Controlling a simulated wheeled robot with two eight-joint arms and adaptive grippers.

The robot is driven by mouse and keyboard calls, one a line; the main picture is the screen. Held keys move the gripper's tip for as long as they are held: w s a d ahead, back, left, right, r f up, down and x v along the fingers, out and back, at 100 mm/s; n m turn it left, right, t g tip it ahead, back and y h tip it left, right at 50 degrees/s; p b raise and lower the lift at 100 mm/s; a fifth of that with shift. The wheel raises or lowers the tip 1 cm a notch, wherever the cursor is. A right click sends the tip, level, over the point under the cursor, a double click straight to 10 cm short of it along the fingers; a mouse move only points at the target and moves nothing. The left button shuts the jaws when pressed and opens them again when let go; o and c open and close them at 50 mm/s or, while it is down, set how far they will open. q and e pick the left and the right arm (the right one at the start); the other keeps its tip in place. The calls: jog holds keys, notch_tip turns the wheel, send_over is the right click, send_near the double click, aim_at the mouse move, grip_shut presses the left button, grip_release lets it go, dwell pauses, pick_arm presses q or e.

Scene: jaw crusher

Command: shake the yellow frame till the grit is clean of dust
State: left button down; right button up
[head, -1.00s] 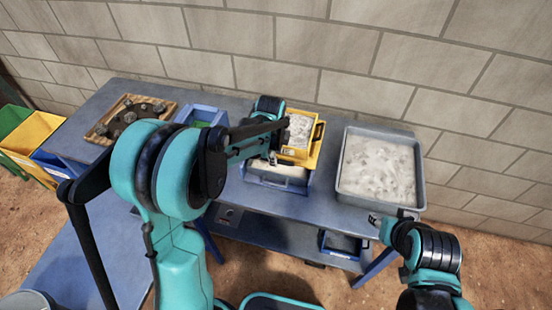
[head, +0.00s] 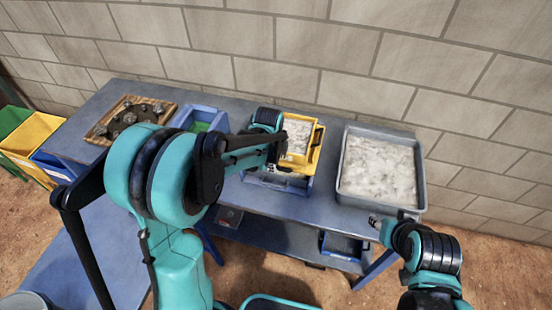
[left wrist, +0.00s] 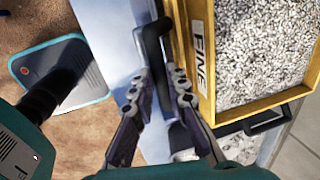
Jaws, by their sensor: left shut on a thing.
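The yellow frame (head: 315,153) is over the blue tray (head: 287,188) on the bench. It holds pale grey grit (head: 296,137). In the left wrist view the frame (left wrist: 205,70) bears a label reading FINE, and its grit (left wrist: 260,45) is a layer of small light stones. My left gripper (left wrist: 158,75) is shut on the frame's black handle (left wrist: 153,45) at its side. In the head view my left arm hides part of the frame and tray. My right gripper (head: 376,222) is in front of the bench, empty; its jaws are too small to read.
A grey tray (head: 342,178) of pale material stands right of the frame on the bench (head: 255,205). A wooden tray (head: 172,105) with dark lumps and a blue bin (head: 218,112) stand left. A yellow bin (head: 30,135) is on the floor at far left.

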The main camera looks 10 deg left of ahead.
pick_arm(q)
jog(key=s, duration=0.3)
jog(key=shift+s, duration=0.15)
jog(key=c, duration=1.5)
grip_release()
jog(key=shift+r, duration=0.1)
jog(key=r, duration=0.4)
jog(key=s+r, duration=0.1)
jog(key=r, duration=0.2)
jog(key=s+r, duration=0.1)
jog(key=r, duration=0.3)
jog(key=shift+s+a+r, duration=0.1)
jog(key=shift+r, duration=0.2)
